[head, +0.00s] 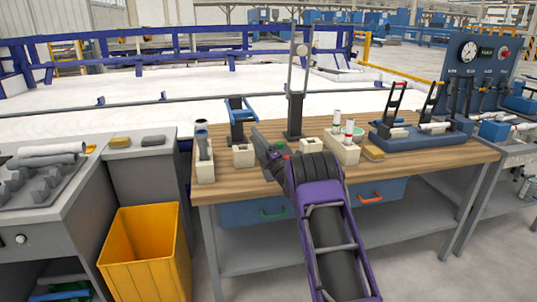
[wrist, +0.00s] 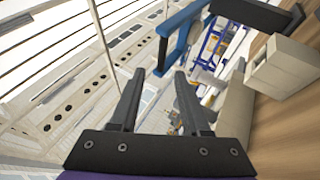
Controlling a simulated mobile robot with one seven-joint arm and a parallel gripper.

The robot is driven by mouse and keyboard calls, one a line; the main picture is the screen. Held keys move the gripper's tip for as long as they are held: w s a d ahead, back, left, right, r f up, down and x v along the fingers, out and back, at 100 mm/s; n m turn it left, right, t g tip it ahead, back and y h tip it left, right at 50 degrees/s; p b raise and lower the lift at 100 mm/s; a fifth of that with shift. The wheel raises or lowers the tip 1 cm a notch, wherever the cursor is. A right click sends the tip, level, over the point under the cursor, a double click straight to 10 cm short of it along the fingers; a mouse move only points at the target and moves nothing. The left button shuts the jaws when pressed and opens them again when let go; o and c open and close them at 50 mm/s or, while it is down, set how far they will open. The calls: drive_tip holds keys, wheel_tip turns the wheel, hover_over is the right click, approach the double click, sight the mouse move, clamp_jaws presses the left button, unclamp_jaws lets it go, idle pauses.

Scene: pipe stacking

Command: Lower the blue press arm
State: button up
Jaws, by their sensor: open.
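The blue press arm (head: 238,103) stands raised on a dark post towards the back left of the wooden workbench. In the wrist view, a blue bar frame (wrist: 174,46), which looks like the press arm, is beyond and slightly above my fingertips. My gripper (head: 259,136) is just to the right of the press and in front of it in the head view. In the wrist view my gripper (wrist: 160,74) has its two dark fingers apart, with nothing between them. The fingers look apart from the blue bars. The press base is partly hidden in the wrist view.
A beige holder with upright pipes (head: 204,160) is left of the press, and a small beige block (head: 243,156) stands before it. A tall dark stand (head: 295,110) rises to the right. Another pipe holder (head: 343,148) and a blue-grey fixture (head: 420,136) occupy the bench's right side.

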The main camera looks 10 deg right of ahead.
drive_tip(key=v, duration=0.7)
drive_tip(key=shift+s, duration=0.25)
drive_tip(key=shift+d+f, duration=0.1)
